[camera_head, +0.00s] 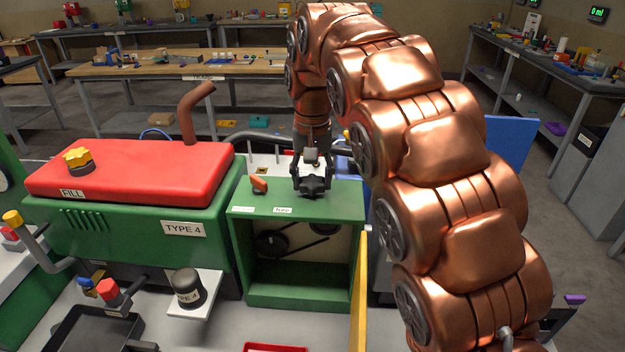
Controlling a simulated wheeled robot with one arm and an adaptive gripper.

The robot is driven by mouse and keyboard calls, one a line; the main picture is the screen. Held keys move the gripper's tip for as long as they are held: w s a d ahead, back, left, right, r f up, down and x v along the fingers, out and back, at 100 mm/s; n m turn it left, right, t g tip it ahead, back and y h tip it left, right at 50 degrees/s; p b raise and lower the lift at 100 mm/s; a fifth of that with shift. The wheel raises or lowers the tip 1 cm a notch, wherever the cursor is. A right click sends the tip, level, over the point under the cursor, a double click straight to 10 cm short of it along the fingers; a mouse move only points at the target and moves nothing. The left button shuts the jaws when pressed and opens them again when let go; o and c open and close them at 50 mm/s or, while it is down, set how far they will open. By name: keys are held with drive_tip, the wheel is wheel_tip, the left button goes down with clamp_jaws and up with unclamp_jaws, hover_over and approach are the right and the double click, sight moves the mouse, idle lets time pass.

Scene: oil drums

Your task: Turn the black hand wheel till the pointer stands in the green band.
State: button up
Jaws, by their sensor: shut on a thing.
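The black hand wheel (313,187) sits on top of the green box (345,205) in the middle of the head view. My gripper (312,174) points down from above, and its fingers are shut on the wheel. The fingers and arm partly hide the wheel. I cannot make out a pointer or a green band in this view.
An orange-red handle (259,185) stands on the box left of the wheel. The box's open front shows dark pulleys (272,244). A red-topped green machine (130,170) stands close on the left. A yellow upright bar (359,290) stands at the front right.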

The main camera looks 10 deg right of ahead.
drive_tip(key=shift+m, duration=1.6)
drive_tip(key=o, duration=1.2)
drive_tip(key=shift+c, duration=0.2)
